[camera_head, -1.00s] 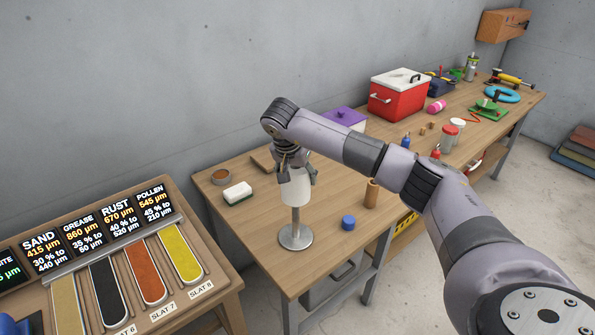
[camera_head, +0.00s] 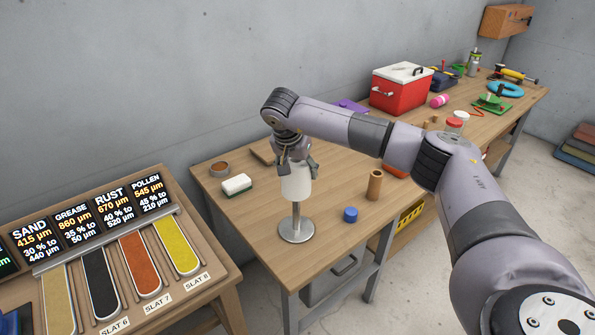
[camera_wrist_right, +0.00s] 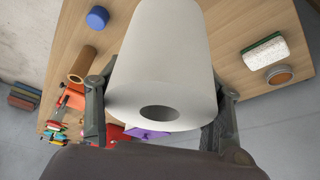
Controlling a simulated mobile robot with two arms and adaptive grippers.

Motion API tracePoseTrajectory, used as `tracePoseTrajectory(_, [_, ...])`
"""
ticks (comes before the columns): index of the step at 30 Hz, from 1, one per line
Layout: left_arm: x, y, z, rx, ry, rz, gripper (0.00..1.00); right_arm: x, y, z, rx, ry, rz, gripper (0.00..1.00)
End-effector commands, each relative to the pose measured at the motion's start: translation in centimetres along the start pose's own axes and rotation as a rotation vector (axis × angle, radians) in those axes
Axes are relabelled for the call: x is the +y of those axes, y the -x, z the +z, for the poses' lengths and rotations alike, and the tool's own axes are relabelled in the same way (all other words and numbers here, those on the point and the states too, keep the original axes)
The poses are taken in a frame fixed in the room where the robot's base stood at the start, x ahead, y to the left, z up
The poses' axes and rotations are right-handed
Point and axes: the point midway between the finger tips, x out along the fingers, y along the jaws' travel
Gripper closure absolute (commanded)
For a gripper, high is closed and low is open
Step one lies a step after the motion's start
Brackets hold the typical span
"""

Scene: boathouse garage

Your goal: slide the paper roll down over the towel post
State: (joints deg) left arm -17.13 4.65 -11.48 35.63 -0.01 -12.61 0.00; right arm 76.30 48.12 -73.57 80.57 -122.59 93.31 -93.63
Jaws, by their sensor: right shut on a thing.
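The white paper roll (camera_head: 296,183) is upright over the wooden table, in line with the metal towel post (camera_head: 296,218). The post's lower shaft and round base (camera_head: 296,232) show below the roll. My right gripper (camera_head: 297,164) is shut on the roll near its upper end, from above. In the right wrist view the roll (camera_wrist_right: 165,60) sits between the two fingers (camera_wrist_right: 160,118), and its end hole looks dark. The post's top is hidden, so I cannot tell whether it is inside the roll. My left gripper is not in view.
A blue cap (camera_head: 350,215) and an upright brown tube (camera_head: 375,185) stand right of the post. A sponge (camera_head: 236,184) and a round brown dish (camera_head: 220,169) lie left. A red cooler (camera_head: 399,90) stands behind my arm.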

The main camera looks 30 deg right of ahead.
Motion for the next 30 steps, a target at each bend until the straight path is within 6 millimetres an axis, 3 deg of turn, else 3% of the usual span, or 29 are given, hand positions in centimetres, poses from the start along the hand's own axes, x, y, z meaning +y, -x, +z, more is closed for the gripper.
tracePoseTrajectory(11, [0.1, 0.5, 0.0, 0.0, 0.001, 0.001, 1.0, 0.0, 0.2, -0.1, 0.0, 0.0, 0.0, 0.69])
tracePoseTrajectory(30, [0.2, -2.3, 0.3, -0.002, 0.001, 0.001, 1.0, 0.0, -4.1, 1.7, -0.001, 0.0, 0.001, 0.69])
